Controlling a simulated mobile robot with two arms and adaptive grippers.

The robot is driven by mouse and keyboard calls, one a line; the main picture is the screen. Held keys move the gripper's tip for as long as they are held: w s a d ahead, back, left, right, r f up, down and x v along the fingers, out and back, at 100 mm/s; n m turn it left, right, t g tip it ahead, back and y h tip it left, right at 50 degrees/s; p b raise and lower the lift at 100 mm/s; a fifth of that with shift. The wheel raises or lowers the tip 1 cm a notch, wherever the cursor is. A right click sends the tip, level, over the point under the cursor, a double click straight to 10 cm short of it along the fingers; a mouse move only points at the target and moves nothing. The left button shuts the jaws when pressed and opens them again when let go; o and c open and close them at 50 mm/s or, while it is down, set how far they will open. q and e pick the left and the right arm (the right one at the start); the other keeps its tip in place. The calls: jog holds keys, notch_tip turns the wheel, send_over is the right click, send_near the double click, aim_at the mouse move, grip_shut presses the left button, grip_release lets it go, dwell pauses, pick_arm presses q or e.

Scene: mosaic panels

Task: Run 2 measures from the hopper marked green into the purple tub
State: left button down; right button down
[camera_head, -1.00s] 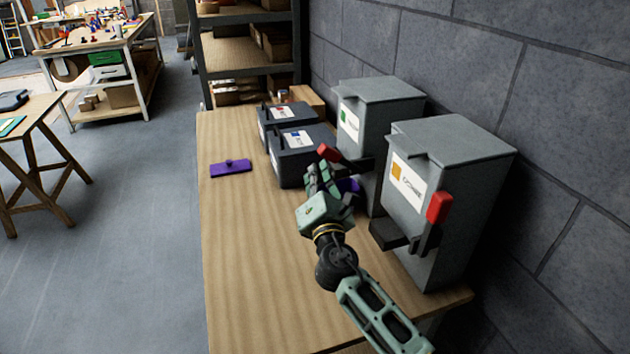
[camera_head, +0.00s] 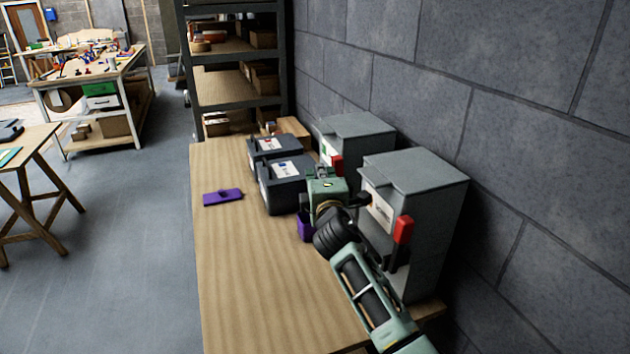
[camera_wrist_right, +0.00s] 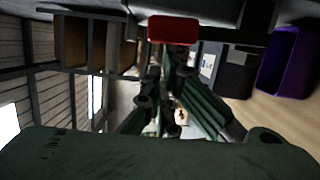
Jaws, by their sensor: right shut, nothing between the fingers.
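The grey hopper with the green mark (camera_head: 355,132) stands at the back by the wall. Its red lever grip (camera_head: 337,165) shows close to its front, and a red grip also shows in the wrist view (camera_wrist_right: 173,29), just above the fingers. My right gripper (camera_head: 323,172) is shut and empty beside that lever; its fingers show in the wrist view (camera_wrist_right: 163,98). The purple tub (camera_head: 305,229) stands on the bench, partly hidden by my right wrist. It is at the upper right in the wrist view (camera_wrist_right: 279,65); its contents cannot be seen. My left gripper is out of view.
A nearer grey hopper (camera_head: 428,215) with an orange mark and red grip (camera_head: 403,229) stands close to my right forearm. Two dark bins (camera_head: 284,187) (camera_head: 268,146) stand left of the green-marked hopper. A purple lid (camera_head: 223,197) lies on the bench (camera_head: 240,270), whose front left is clear.

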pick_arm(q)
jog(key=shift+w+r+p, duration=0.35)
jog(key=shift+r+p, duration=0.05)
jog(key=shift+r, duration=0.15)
pick_arm(e)
jog(key=shift+w+d+r, duration=0.25)
jog(key=shift+w+d, duration=0.3)
jog(key=shift+d, duration=0.15)
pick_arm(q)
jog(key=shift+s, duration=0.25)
